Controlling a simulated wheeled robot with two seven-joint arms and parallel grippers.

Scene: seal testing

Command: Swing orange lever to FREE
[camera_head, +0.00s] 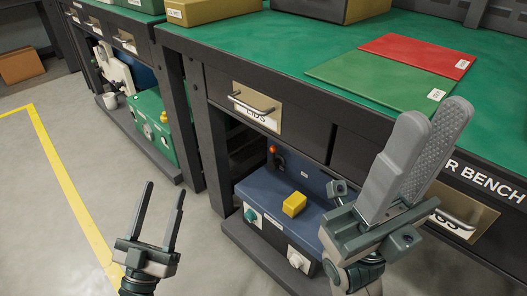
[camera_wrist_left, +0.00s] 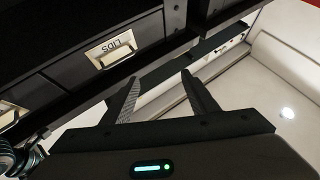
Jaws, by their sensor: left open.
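A small orange-red knob, the lever's visible tip (camera_head: 272,149), shows at the back left of a blue machine (camera_head: 262,190) on the low shelf under the bench. Its position marking is too small to read. My left gripper (camera_head: 164,188) is open and empty over the floor, left of the machine and well apart from it; its two fingers (camera_wrist_left: 160,78) also show in the left wrist view, where the lever is not seen. My right gripper (camera_head: 432,115) is raised in front of the bench edge, its fingers overlapping in view, and partly blocks the bench front.
A yellow block (camera_head: 294,204) sits on the machine, with a teal knob (camera_head: 250,215) and a white knob (camera_head: 298,260) on its front. The LIDS drawer (camera_head: 256,108) and the dark bench leg (camera_head: 205,130) stand close around it. The floor at left is clear.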

